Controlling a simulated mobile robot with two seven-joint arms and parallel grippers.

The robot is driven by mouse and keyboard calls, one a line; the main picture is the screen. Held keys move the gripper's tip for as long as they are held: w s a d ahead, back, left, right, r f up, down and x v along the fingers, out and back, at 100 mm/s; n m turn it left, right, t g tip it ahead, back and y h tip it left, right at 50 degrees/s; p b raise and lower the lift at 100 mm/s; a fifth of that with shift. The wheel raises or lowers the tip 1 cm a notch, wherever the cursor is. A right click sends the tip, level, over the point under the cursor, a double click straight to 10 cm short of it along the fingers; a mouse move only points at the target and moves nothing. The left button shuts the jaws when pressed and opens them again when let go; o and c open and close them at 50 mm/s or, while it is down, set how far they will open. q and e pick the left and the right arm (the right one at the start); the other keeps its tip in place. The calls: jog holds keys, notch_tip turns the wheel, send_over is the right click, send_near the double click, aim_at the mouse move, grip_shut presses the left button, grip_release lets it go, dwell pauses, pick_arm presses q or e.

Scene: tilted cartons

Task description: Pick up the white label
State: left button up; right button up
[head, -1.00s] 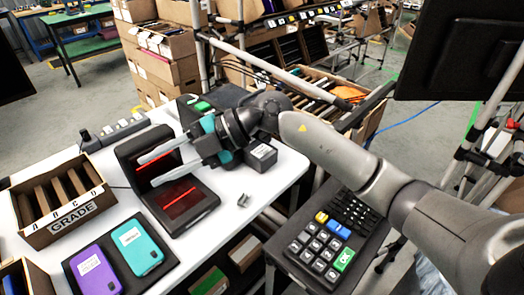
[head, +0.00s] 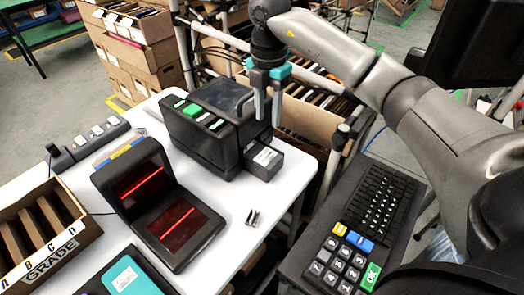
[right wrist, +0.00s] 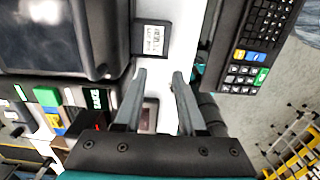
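The white label (head: 265,156) lies on top of a small dark box at the front of the black label printer (head: 205,125). It also shows in the right wrist view (right wrist: 153,39), with print on it, ahead of my fingertips. My right gripper (head: 268,112) points down beside the printer's right side, above and behind the label in the head view. In the right wrist view, its two fingers (right wrist: 159,77) are apart with nothing between them. My left gripper is not in view.
A black scanner (head: 155,195) with red lines stands left of the printer. A small metal piece (head: 253,217) lies on the white table (head: 225,255). A keyboard and keypad (head: 365,225) are at the right. A cardboard tray (head: 40,235) is at the left.

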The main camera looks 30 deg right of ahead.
send_over(269, 157)
notch_tip(269, 157, down, 4)
jog(key=f, duration=0.3)
jog(key=shift+s+a+b, duration=0.15)
jog(key=shift+a+b, duration=0.15)
jog(key=shift+f, duration=0.85)
jog(key=f, duration=0.4)
jog(key=shift+d+f+b, duration=0.15)
jog(key=shift+d+b, duration=0.15)
jog(key=shift+b, duration=0.05)
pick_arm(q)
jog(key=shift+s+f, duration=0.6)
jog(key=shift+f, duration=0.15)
pick_arm(e)
jog(key=shift+f, duration=0.1)
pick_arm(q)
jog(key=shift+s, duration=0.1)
pick_arm(e)
grip_shut()
